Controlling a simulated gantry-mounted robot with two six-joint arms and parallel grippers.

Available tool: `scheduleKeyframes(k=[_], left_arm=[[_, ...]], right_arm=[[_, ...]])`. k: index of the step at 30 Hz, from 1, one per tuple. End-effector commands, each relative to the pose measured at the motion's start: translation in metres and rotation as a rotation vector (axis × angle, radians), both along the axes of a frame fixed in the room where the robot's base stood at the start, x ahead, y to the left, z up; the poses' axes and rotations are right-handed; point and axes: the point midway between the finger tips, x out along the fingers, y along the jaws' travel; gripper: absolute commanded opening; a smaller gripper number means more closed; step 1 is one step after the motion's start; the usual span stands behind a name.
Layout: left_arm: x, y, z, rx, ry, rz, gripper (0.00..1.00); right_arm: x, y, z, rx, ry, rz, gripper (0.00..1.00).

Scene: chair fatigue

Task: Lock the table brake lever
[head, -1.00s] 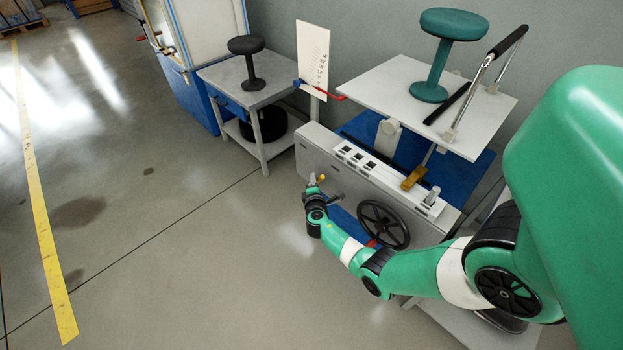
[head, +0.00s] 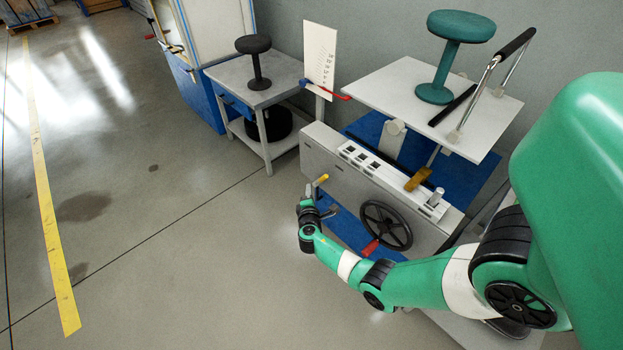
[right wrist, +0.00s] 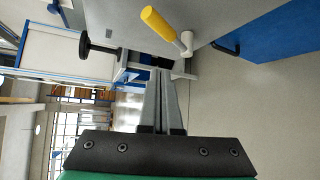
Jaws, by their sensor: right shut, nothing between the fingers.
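A lever with a yellow handle (head: 321,180) sticks out at the left end of the grey machine's front. In the right wrist view the yellow handle (right wrist: 160,27) slants on a light metal pivot, above and beyond the fingertips. My right gripper (head: 332,211) is just below the lever in the head view. Its two fingers (right wrist: 158,72) are together and empty, apart from the handle. A red lever (head: 370,247) shows under the black handwheel (head: 387,225). My left gripper is not in view.
The machine's white table (head: 390,86) carries a teal stool (head: 437,65) and a bar frame. A side table (head: 251,86) with a black stool stands at the left, near a panel with a red pointer (head: 333,94). The floor at the left is clear.

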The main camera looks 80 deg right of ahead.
Motion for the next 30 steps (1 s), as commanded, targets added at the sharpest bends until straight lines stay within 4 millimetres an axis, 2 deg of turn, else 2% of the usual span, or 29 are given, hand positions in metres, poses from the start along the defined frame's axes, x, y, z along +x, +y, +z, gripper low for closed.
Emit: scheduleKeyframes(k=[3, 7, 25, 28, 30], left_arm=[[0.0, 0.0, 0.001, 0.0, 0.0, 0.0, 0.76], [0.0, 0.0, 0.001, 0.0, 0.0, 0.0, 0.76], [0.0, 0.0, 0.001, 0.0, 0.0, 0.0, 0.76], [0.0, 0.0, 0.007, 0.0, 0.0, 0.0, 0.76], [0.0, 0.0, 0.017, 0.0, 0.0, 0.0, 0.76]], right_arm=[[-0.002, 0.018, -0.007, 0.0, -0.001, 0.002, 0.0], [-0.003, 0.028, -0.01, -0.002, -0.003, 0.001, 0.0], [-0.003, 0.029, -0.011, -0.003, -0.004, 0.001, 0.0], [0.002, 0.033, -0.004, -0.003, -0.005, 0.015, 0.0], [0.018, 0.038, 0.012, -0.011, -0.018, 0.042, 0.0]])
